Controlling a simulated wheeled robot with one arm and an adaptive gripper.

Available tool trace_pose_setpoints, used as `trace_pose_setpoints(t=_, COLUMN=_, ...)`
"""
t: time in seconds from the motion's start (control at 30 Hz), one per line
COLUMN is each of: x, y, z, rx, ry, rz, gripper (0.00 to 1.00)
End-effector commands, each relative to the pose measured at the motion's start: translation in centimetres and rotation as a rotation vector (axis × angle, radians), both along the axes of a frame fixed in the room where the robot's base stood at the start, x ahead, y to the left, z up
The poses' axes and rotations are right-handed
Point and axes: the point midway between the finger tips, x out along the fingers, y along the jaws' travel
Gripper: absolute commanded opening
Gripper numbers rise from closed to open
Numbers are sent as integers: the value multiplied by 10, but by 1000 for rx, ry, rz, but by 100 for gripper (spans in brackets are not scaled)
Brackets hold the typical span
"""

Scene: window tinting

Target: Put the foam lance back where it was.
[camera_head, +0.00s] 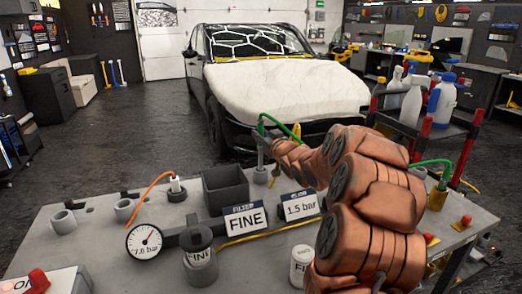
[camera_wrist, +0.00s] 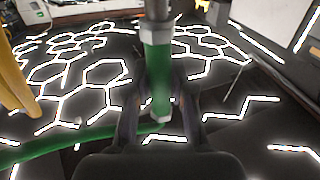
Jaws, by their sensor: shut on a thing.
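In the wrist view my gripper (camera_wrist: 160,112) is shut on the foam lance (camera_wrist: 158,65), a grey and green rod with a green hose (camera_wrist: 85,138) running off to the left. In the head view my gripper (camera_head: 266,142) is beyond the workbench's (camera_head: 95,245) middle, with the lance (camera_head: 261,138) upright in it and partly hidden. Other grey cups stand at the left, one empty (camera_head: 63,222).
A dark square bin (camera_head: 226,188), a gauge (camera_head: 145,241) and "FINE" (camera_head: 245,219) and "1.5 bar" (camera_head: 300,205) signs stand on the bench. A cart with bottles (camera_head: 412,102) is at right. A car (camera_head: 270,90) is behind. The floor at left is clear.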

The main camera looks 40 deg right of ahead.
Motion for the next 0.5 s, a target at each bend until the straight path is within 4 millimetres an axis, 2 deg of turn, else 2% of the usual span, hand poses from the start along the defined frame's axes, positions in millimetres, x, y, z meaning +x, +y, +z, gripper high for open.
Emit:
trace_pose_setpoints(t=0.17, x=0, y=0, z=-11, rx=2, ry=3, rz=-1, gripper=0)
trace_pose_setpoints(t=0.4, x=0, y=0, z=-41, rx=5, ry=3, rz=0, gripper=0)
trace_pose_setpoints(t=0.5, x=0, y=0, z=-43, rx=2, ry=1, rz=-1, gripper=0)
